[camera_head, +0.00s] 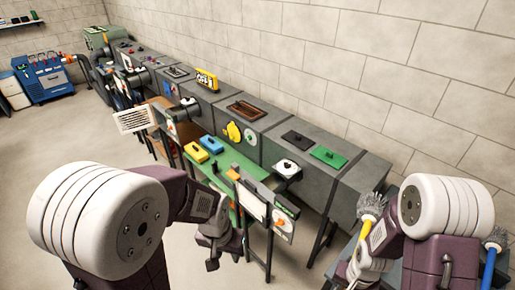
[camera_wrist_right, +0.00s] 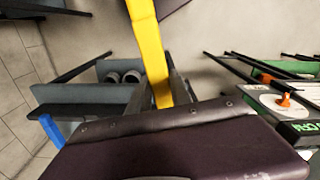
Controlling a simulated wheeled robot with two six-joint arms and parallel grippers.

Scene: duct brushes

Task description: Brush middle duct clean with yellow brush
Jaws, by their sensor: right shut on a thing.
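The yellow brush (camera_head: 368,228) stands upright at the right in the head view, its grey bristle head (camera_head: 372,205) on top. My right gripper (camera_head: 358,268) is shut on its yellow handle, which also shows in the right wrist view (camera_wrist_right: 148,48). The bristles are outside that wrist view. My left gripper (camera_head: 225,258) hangs low, in front of the green bench, with its fingers apart and nothing between them. Grey duct boxes (camera_head: 293,132) run in a row along the wall. I cannot tell which is the middle duct, and no dirt inside them can be made out.
A green bench (camera_head: 240,163) before the ducts holds blue and yellow blocks. A blue brush (camera_head: 493,255) stands at the far right. In the wrist view, a grey rack (camera_wrist_right: 88,92) with round holes is at left. Open floor lies left.

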